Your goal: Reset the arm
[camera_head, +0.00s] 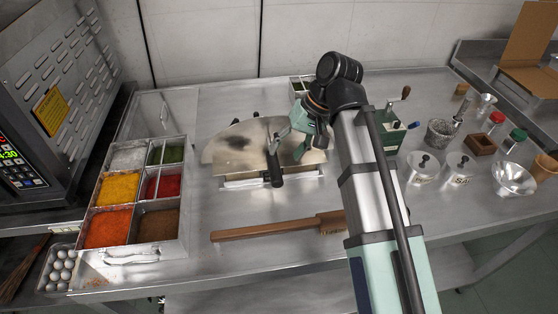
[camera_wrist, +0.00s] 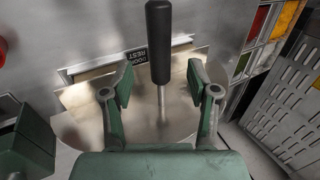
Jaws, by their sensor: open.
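My gripper (camera_head: 284,137) hangs over the middle of the bench in the head view. In the wrist view its two green fingers (camera_wrist: 161,88) are apart. A black handle (camera_wrist: 159,40) on a thin metal shaft shows between and beyond the fingers, with no finger visibly touching it. In the head view this handle (camera_head: 276,180) lies just in front of the gripper. A rounded metal plate (camera_head: 225,153) lies beneath, also seen in the wrist view (camera_wrist: 85,108). Part of the plate is hidden by my gripper.
A divided spice box (camera_head: 182,225) and an oven (camera_head: 45,110) are at the left. A wooden brush (camera_head: 270,229) lies in front. A green hand-cranked device (camera_head: 392,136), lidded pots (camera_head: 423,169) and a steel bowl (camera_head: 513,178) are at the right.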

